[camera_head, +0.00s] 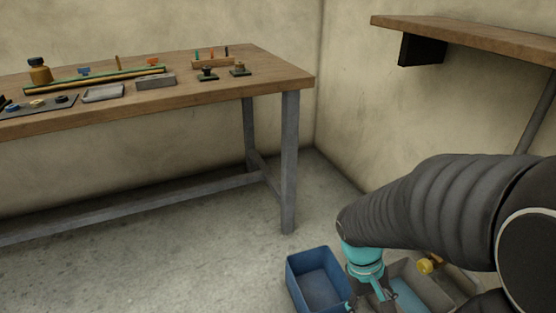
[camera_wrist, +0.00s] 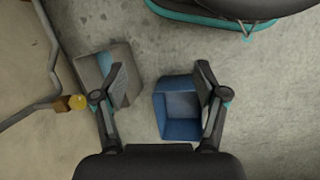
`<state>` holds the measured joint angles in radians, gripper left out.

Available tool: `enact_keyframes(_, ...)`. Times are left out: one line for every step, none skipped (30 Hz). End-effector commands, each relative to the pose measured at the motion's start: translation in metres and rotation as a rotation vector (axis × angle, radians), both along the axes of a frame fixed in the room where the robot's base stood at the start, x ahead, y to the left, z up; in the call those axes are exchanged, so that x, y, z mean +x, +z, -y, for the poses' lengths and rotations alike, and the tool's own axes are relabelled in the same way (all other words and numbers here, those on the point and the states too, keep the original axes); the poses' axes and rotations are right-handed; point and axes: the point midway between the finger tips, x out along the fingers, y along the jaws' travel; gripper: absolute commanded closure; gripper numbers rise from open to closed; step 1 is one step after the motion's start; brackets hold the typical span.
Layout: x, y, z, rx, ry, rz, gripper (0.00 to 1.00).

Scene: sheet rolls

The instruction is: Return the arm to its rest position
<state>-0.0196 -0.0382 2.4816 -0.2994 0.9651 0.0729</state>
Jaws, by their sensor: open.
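My arm reaches in from the right in the head view, with my gripper (camera_head: 372,300) pointing down near the bottom edge. In the wrist view my gripper (camera_wrist: 161,80) shows two dark fingers spread wide apart with nothing between them. Beyond the fingers, on the floor, are a blue bin (camera_wrist: 180,130) and a grey bin (camera_wrist: 90,68). The right finger overlaps the blue bin and the left finger overlaps the grey bin in that picture. I cannot tell how high the gripper is above them.
A wooden workbench (camera_head: 215,85) with small tools and trays stands at the left. A wooden shelf (camera_head: 480,38) juts from the right wall. The floor (camera_head: 180,255) left of the blue bin is clear.

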Motion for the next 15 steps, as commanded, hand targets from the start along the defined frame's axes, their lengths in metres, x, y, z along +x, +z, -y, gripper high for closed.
enact_keyframes(0.003, 0.018, -0.007, 0.034, -0.01, 0.059, 0.28)
enact_keyframes(0.004, 0.026, -0.011, 0.053, -0.015, 0.09, 0.28)
enact_keyframes(0.006, 0.037, -0.016, 0.078, -0.022, 0.134, 0.28)
enact_keyframes(0.007, 0.045, -0.021, 0.097, -0.028, 0.165, 0.28)
enact_keyframes(0.008, 0.053, -0.024, 0.115, -0.035, 0.197, 0.28)
enact_keyframes(0.009, 0.064, -0.029, 0.136, -0.044, 0.238, 0.28)
enact_keyframes(0.009, 0.073, -0.032, 0.151, -0.052, 0.27, 0.28)
enact_keyframes(0.01, 0.082, -0.035, 0.166, -0.06, 0.302, 0.28)
enact_keyframes(0.01, 0.094, -0.039, 0.185, -0.072, 0.344, 0.28)
enact_keyframes(0.01, 0.102, -0.041, 0.198, -0.081, 0.373, 0.28)
enact_keyframes(0.009, 0.111, -0.044, 0.211, -0.088, 0.403, 0.28)
enact_keyframes(0.008, 0.124, -0.046, 0.226, -0.097, 0.441, 0.28)
enact_keyframes(0.007, 0.133, -0.048, 0.236, -0.101, 0.47, 0.28)
enact_keyframes(0.005, 0.142, -0.05, 0.246, -0.105, 0.497, 0.28)
enact_keyframes(0.003, 0.153, -0.051, 0.255, -0.108, 0.533, 0.28)
